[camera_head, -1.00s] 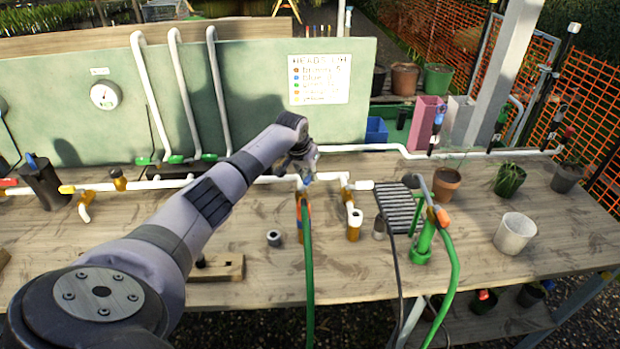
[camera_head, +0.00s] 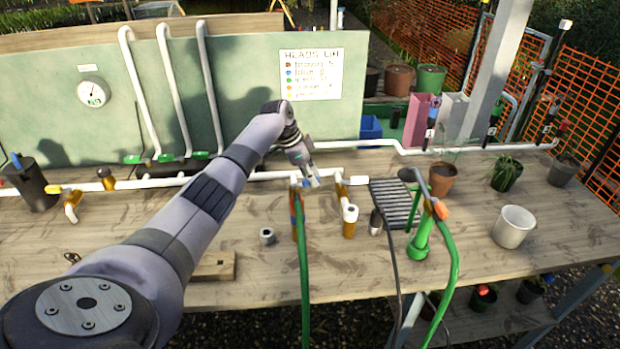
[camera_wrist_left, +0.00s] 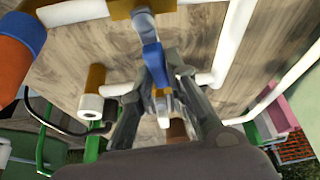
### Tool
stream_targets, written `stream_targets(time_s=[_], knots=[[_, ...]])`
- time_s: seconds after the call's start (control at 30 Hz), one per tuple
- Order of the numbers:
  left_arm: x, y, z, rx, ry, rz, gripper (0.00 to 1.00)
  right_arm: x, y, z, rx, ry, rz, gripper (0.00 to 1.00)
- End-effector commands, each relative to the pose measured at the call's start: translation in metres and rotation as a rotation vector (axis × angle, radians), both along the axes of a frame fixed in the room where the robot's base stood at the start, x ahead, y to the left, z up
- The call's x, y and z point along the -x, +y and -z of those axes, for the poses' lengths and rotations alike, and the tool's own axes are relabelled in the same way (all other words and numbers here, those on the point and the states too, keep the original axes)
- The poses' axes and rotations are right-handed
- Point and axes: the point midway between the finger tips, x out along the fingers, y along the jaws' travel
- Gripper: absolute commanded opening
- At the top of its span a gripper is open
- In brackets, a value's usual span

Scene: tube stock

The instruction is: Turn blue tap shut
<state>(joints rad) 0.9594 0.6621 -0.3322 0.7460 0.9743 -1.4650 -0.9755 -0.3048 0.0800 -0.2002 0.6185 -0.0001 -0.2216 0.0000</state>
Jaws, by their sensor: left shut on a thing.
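The blue tap handle (camera_wrist_left: 152,62) is between the fingers of my left gripper in the left wrist view. My left gripper (camera_head: 313,183) is shut on it; its fingers also show in the left wrist view (camera_wrist_left: 158,80). In the head view the gripper points down and to the right beside the brass tap (camera_head: 297,205) with a green hose. The gripper partly hides the handle there, and its exact angle to the pipe is hard to tell. My right gripper is not in view.
A neighbouring brass tap (camera_head: 349,213) with a white outlet stands just right. A green hand pump (camera_head: 420,240) and a dark grating (camera_head: 395,203) are farther right. A small grey ring (camera_head: 267,235) lies in front. A yellow-handled tap (camera_head: 70,200) is at left.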

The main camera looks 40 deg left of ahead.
Motion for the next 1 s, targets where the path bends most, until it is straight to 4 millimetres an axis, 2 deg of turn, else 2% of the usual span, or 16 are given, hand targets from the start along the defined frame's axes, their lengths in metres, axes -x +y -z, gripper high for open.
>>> stream_targets(time_s=[0.33,0.83,0.87,1.0], knots=[[0.0026,-0.0042,-0.0015,0.000,-0.005,0.118,0.00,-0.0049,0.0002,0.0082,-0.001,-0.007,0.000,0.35],[0.0032,-0.0047,-0.0021,-0.001,-0.005,0.133,0.00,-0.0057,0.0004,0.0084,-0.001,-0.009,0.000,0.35],[0.0032,-0.0047,-0.0021,-0.001,-0.005,0.133,0.17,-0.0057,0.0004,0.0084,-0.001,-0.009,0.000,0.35],[0.0035,-0.0046,-0.0015,-0.001,-0.003,0.132,0.26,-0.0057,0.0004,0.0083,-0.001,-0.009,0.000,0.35]])
